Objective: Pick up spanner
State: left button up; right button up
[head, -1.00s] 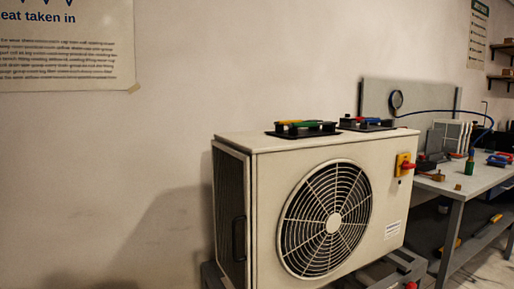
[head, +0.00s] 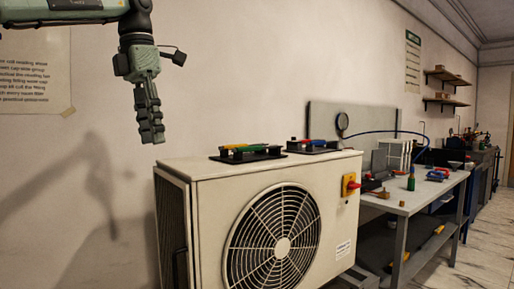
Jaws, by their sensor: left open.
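I cannot pick out the spanner for certain. A black tray (head: 226,158) with green, yellow and blue tool parts lies on top of the beige fan unit (head: 340,182), near its left-middle. A second black tray (head: 318,151) with red and blue parts lies further back to the right. My left gripper (head: 152,138) hangs pointing down, above and left of the unit's top, apart from both trays. It is seen edge-on, open, with nothing visible in it. My right gripper is out of view.
A workbench (head: 405,205) to the right holds small tools, a green bottle (head: 411,180) and boxes. A red-and-yellow switch (head: 350,185) juts from the unit's front. The unit's front-left top is clear.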

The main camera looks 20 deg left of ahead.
aim_at(257, 148)
jog(key=i, duration=1.35)
